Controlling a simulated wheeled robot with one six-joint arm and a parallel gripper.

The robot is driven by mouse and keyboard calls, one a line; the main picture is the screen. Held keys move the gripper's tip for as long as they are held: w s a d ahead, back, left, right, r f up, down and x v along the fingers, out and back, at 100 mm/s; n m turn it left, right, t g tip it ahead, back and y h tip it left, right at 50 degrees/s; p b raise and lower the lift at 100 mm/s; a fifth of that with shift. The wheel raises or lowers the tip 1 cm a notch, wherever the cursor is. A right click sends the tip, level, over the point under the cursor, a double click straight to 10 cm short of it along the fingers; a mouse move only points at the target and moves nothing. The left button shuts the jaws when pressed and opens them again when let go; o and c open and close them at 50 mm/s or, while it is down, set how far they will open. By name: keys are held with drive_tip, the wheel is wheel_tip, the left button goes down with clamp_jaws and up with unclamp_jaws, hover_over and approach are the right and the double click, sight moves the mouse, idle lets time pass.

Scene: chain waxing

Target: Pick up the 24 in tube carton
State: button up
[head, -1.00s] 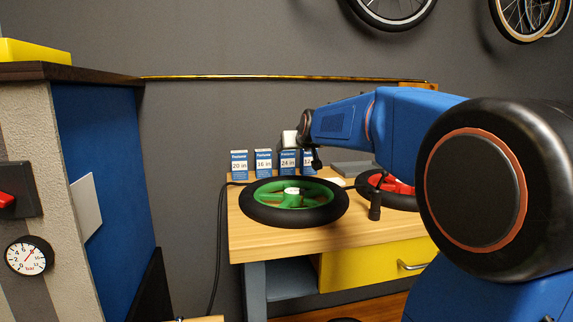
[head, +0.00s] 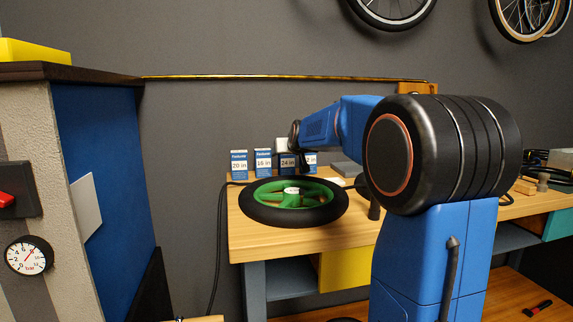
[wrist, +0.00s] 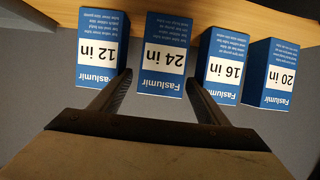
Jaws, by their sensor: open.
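The 24 in tube carton (head: 287,165) is a small blue and white box standing in a row at the back of the wooden workbench. In the wrist view, the 24 in carton (wrist: 163,58) appears upside down in the middle. My gripper (wrist: 159,77) is open, with one finger on each side of the 24 in carton's near end in that picture. I see no clear contact. In the head view, the arm's end covers part of the space above the carton, and the fingers are hard to make out.
The 12 in carton (wrist: 101,48) and the 16 in carton (wrist: 226,65) stand close on either side. The 20 in carton (wrist: 271,76) is at the row's end. A green-hubbed wheel (head: 258,210) lies on the workbench (head: 300,237) in front of the row.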

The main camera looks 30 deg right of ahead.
drive_tip(key=shift+w+f, duration=0.1)
drive_tip(key=shift+w, duration=0.15)
drive_tip(key=c, duration=1.2)
